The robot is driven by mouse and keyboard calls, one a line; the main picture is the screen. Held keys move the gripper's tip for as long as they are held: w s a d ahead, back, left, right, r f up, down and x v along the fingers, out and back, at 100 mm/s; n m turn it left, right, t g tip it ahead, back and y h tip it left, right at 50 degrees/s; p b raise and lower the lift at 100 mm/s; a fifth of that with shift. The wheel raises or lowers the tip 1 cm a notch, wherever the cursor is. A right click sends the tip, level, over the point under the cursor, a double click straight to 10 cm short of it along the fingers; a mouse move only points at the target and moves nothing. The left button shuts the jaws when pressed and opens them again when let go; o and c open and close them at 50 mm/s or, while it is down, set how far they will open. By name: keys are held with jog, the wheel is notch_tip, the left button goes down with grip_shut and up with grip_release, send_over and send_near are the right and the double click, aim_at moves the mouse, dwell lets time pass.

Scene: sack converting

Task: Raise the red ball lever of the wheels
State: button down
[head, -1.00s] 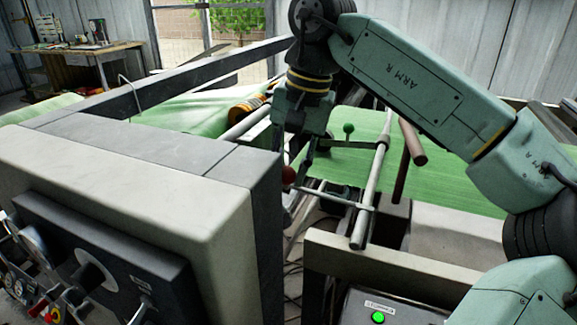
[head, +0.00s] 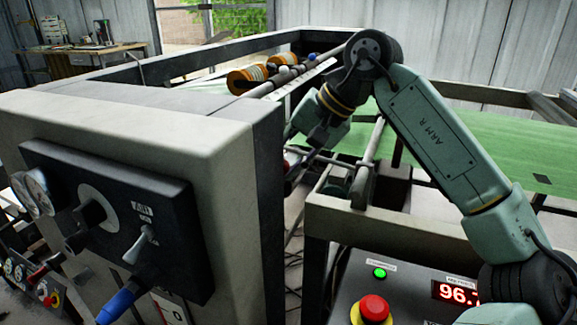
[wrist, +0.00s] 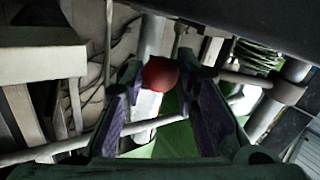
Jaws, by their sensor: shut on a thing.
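The red ball (wrist: 160,73) of the lever shows in the wrist view, between the tips of the two purple-padded fingers. My gripper (wrist: 160,84) is shut on it. The ball covers part of the lever's rod, so I cannot tell exactly how the lever is angled. In the head view my wrist reaches down behind the grey machine cabinet (head: 180,120), and the cabinet's edge and my arm hide most of the fingers and the ball.
A pale bar (head: 371,145) runs close by my wrist. Green sheet (head: 480,140) lies beyond it. Orange rollers (head: 247,79) stand at the back. A control box with a red button (head: 374,308) is at the front. Cables and rods crowd the space below.

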jog(key=shift+f, duration=0.1)
jog(key=c, duration=1.3)
grip_release()
jog(key=v, duration=1.2)
jog(key=shift+s+f, duration=0.1)
jog(key=shift+f, duration=0.05)
